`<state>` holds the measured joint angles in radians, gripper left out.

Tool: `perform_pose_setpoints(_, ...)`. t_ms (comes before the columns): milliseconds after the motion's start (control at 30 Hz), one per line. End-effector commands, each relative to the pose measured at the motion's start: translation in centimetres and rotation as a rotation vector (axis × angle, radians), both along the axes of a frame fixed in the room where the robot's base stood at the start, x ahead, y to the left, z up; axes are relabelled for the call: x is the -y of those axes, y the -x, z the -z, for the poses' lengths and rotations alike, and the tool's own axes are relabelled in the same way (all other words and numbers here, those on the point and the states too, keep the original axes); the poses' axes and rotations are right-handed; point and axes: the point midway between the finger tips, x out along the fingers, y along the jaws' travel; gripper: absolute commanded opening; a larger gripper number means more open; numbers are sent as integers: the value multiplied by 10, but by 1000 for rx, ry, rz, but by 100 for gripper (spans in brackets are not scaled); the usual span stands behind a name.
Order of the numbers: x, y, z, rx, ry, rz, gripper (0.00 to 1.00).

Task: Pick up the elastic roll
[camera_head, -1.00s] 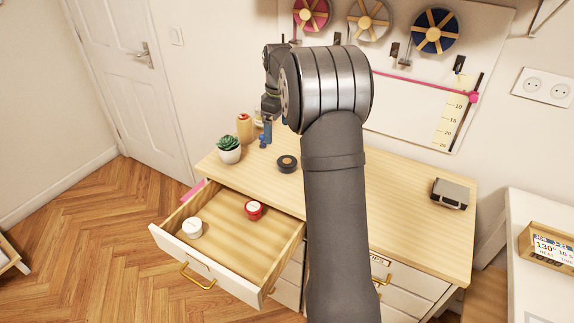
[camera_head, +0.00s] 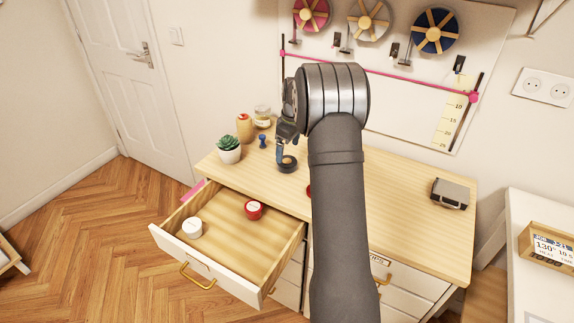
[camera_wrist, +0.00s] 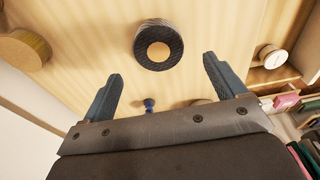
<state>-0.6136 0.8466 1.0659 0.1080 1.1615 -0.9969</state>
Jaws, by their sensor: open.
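A black roll, which looks like the elastic roll (camera_head: 287,164), lies flat on the wooden dresser top (camera_head: 400,200). In the wrist view the roll (camera_wrist: 176,32) has ribbed black sides and a tan centre. My gripper (camera_head: 281,154) is just above and behind the roll in the head view, partly hidden by my arm. In the wrist view my gripper (camera_wrist: 163,66) is open and empty. The roll shows beyond the fingertips, roughly centred between them, and does not appear to be held.
A small blue spool (camera_head: 263,142), a tan spool (camera_head: 244,128), a jar (camera_head: 262,117) and a potted plant (camera_head: 229,150) stand nearby. The open drawer (camera_head: 245,235) holds a red roll (camera_head: 254,210) and a white roll (camera_head: 191,228).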

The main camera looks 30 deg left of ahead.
Motion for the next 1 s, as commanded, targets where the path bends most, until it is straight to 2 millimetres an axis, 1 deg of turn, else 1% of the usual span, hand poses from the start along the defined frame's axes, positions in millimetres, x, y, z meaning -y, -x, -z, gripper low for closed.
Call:
perform_pose_setpoints(167,0,0,11,-1,1,0,89)
perform_pose_setpoints(433,-2,-1,49,0,2,0,89)
perform_pose_setpoints(500,-2,-1,53,2,1,0,89)
perform_pose_setpoints(667,-3,-1,53,3,0,0,89)
perform_pose_setpoints(700,-2,-1,53,3,0,0,85)
perform_pose_setpoints(767,-2,-1,53,3,0,0,73)
perform_pose_setpoints(800,-3,-1,53,3,0,0,65)
perform_pose_setpoints(933,-3,-1,53,3,0,0,40)
perform_pose_setpoints(1000,-3,-1,52,3,0,0,40)
